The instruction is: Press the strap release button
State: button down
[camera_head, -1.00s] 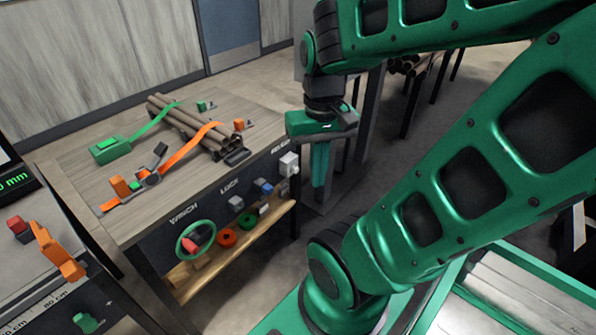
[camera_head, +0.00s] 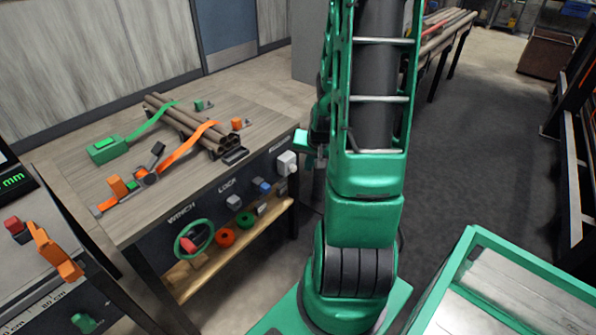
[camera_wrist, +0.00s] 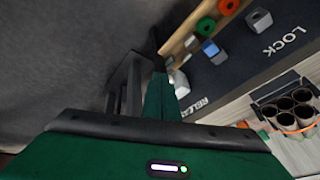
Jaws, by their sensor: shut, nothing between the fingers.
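A white block (camera_head: 287,162), apparently the release button, sits at the right end of the bench's front panel. In the wrist view the block is partly hidden behind my finger, near the partly visible RELEASE lettering (camera_wrist: 194,106). My gripper (camera_wrist: 159,68) is shut and empty, its green fingers reaching toward the panel's right end. I cannot tell whether it touches the block. In the head view my arm hides most of the gripper. An orange strap (camera_head: 180,152) and a green strap (camera_head: 150,124) run over a bundle of brown pipes (camera_head: 178,118).
Open floor (camera_head: 480,170) lies to the right.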

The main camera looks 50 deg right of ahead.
aim_at(293, 169)
jog(key=w+d+f+m+t+h, duration=0.1)
jog(key=w+d+f+m+t, duration=0.1)
jog(key=d+f, duration=0.3)
jog(key=shift+d+f+m, duration=0.15)
jog(key=shift+f+m, duration=0.4)
jog(key=shift+m, duration=0.25)
jog(key=shift+f, duration=0.1)
jog(key=w+d+f, duration=0.2)
jog(key=w+f, duration=0.5)
jog(key=w, duration=0.2)
jog(key=shift+d+f, duration=0.15)
jog(key=shift+f, duration=0.2)
jog(key=shift+d, duration=0.1)
